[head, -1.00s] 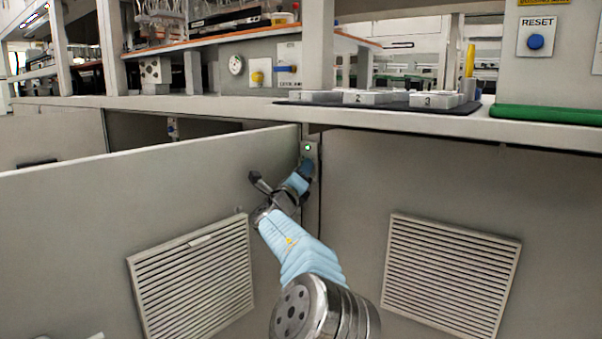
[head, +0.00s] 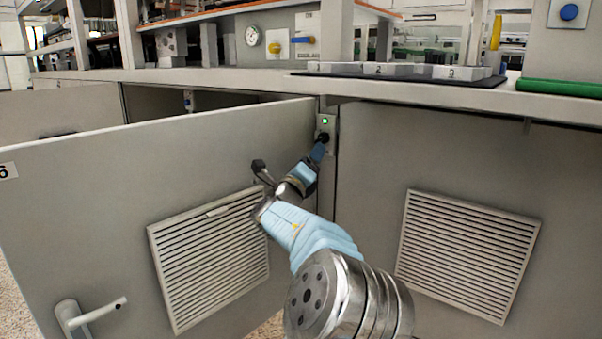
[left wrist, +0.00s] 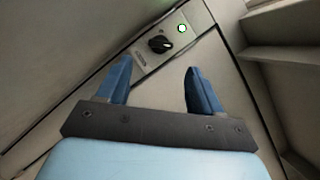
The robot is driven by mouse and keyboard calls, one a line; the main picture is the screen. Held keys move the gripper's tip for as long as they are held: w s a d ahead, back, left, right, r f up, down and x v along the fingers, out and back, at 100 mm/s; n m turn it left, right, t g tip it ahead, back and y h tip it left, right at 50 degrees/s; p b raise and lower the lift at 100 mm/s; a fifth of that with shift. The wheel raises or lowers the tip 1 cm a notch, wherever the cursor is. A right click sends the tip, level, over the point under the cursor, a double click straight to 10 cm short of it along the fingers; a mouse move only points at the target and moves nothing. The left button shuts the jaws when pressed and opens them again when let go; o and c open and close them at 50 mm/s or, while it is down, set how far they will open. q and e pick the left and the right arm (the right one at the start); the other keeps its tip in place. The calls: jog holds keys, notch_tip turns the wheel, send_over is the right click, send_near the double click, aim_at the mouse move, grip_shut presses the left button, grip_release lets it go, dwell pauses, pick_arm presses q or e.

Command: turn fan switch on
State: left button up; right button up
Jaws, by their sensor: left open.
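The fan switch is a black rotary knob (head: 323,137) on a narrow grey plate at the cabinet's front post, beside the open door. A lamp (head: 325,121) above the knob glows green. In the left wrist view the knob (left wrist: 160,44) lies just beyond the fingertips, roughly between them, and the lamp (left wrist: 182,28) shows bright white with a green rim. My left gripper (left wrist: 158,66) is open, its two blue fingers apart with nothing between them. In the head view the gripper (head: 317,153) is just below the knob. My right gripper is in neither view.
An open cabinet door (head: 110,185) with a vent and handle stands left of my arm. A closed vented panel (head: 400,160) is to the right.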

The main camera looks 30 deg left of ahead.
pick_arm(q)
jog(key=v, duration=0.7)
